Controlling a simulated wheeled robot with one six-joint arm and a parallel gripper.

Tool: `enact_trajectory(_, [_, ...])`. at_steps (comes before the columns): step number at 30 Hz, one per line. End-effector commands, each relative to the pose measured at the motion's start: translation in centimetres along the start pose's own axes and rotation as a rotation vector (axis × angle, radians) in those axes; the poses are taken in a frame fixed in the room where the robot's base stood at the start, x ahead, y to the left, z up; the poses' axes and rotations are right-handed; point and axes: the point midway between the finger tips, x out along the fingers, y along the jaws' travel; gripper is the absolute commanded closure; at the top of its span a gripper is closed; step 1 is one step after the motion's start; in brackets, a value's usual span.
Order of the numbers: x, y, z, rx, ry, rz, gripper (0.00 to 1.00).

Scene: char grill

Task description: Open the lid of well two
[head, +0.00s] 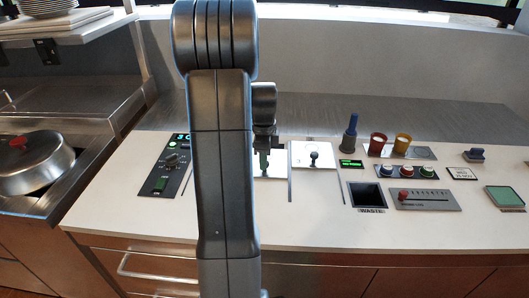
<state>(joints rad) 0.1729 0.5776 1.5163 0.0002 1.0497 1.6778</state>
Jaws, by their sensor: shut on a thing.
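My gripper (264,163) is partly hidden behind my arm, near the middle of the counter. It is shut at a white lid (280,170), on what appears to be its knob; the knob itself is hidden. The lid shows only in part, and I cannot tell whether it is raised. A second white lid (325,160) with a dark knob (314,157) lies flat just to the right. No number is readable on either lid.
Left of my arm is a control panel (172,165) with a green display. A domed metal cover (35,163) sits far left.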

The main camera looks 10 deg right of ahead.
Motion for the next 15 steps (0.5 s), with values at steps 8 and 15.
enact_trajectory(8, [0.0,5.8,0.0,-0.001,0.0,-0.003,1.0])
enact_trajectory(15, [-0.1,8.0,0.0,0.0,0.0,-0.004,1.0])
